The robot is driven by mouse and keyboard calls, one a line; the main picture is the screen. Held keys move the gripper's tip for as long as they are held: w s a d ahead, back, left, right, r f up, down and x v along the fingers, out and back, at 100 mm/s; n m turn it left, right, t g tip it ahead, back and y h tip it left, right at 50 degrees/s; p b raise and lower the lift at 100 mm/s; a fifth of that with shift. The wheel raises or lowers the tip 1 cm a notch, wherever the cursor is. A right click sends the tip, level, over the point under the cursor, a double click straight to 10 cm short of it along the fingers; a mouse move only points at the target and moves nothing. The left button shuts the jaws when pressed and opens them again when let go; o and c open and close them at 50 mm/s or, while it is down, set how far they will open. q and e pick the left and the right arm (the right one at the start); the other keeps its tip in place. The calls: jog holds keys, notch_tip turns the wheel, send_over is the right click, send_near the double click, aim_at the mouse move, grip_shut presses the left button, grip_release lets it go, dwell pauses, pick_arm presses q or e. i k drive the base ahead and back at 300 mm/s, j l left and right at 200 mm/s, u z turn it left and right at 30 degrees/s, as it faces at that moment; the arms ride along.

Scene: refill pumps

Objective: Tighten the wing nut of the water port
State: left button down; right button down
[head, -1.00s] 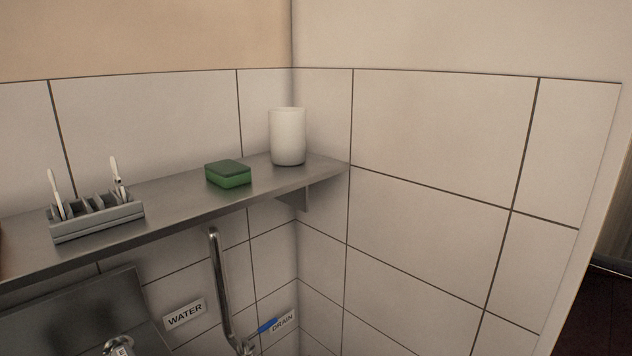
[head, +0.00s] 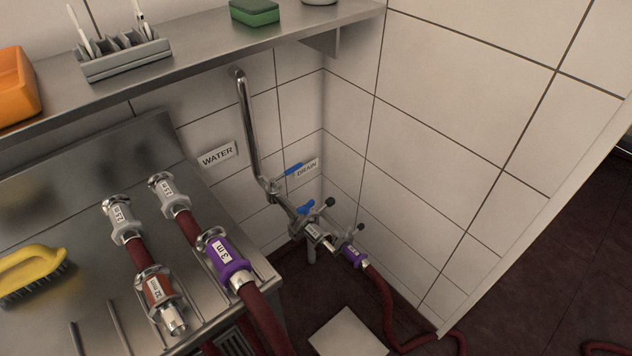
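A steel pipe (head: 248,125) runs down the tiled wall below the shelf, to the right of the WATER sign (head: 217,155). It leads to a valve fitting with a blue lever (head: 292,170); a second blue lever (head: 306,208) sits lower. Two fittings with dark-tipped clamp screws show here: one holds a metal coupling with a white label (head: 318,235), the other is beside a purple hose coupling (head: 352,254). Which one is the water port's wing nut, and how tight it is, I cannot tell at this size. Neither of my grippers is in view.
Hose ends with labelled couplings lie on the steel drainboard (head: 95,268), among them a purple one (head: 229,260). A yellow brush (head: 35,272) lies at left. The shelf (head: 205,50) overhangs. A dark red hose (head: 385,300) runs along the floor.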

aim_at(305, 209)
jog(key=k+l+z, duration=0.1)
jog(key=k, duration=0.35)
jog(key=k+l+z, duration=0.1)
jog(key=k+l, duration=0.25)
